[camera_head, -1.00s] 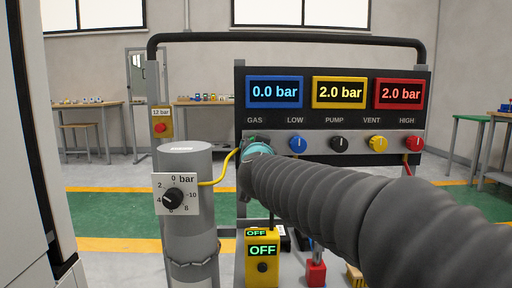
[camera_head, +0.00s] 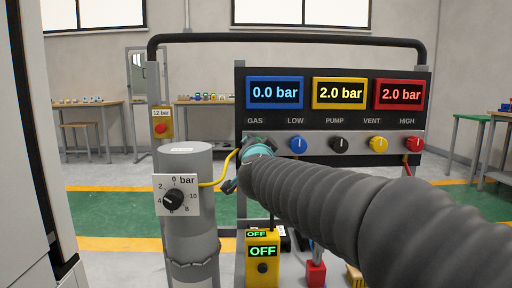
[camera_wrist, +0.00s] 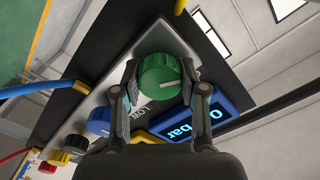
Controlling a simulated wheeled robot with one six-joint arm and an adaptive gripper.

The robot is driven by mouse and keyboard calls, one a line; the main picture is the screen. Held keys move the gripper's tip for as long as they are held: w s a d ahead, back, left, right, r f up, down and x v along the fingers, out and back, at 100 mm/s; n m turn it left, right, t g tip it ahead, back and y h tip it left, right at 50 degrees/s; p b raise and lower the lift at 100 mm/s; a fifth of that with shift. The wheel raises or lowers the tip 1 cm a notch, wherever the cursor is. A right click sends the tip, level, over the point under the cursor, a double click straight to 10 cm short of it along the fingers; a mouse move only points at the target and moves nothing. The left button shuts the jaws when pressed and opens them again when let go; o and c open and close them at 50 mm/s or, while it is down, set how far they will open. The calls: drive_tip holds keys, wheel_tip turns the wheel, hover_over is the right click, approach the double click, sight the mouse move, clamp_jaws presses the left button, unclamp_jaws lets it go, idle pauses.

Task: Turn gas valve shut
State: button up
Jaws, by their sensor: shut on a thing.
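The green gas knob (camera_wrist: 159,75) shows in the wrist view between the two fingers of my gripper (camera_wrist: 160,82), which press on its opposite sides. A short white mark is on the knob's face. In the head view my gripper (camera_head: 252,150) is at the panel under the GAS label, and my arm hides the knob there. The blue display (camera_head: 275,92) above reads 0.0 bar. It also shows in the wrist view (camera_wrist: 207,118), partly covered by a finger.
To the right on the panel are a blue knob (camera_head: 298,144), a black knob (camera_head: 339,144), a yellow knob (camera_head: 378,144) and a red knob (camera_head: 414,143). The yellow and red displays read 2.0 bar. A grey cylinder (camera_head: 190,235) with a dial stands close at left, with a yellow hose (camera_head: 219,182).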

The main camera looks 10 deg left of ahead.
drive_tip(key=m+b, duration=0.1)
drive_tip(key=m, duration=0.5)
drive_tip(key=shift+f+m, duration=0.1)
drive_tip(key=shift+m, duration=0.2)
drive_tip(key=m+b, duration=0.1)
drive_tip(key=m, duration=0.4)
drive_tip(key=shift+m, duration=0.4)
drive_tip(key=o, duration=1.1)
drive_tip(key=shift+o, duration=0.2)
drive_tip(key=shift+s, duration=0.1)
drive_tip(key=v, duration=1.1)
drive_tip(key=shift+s, duration=0.4)
drive_tip(key=shift+d, duration=0.15)
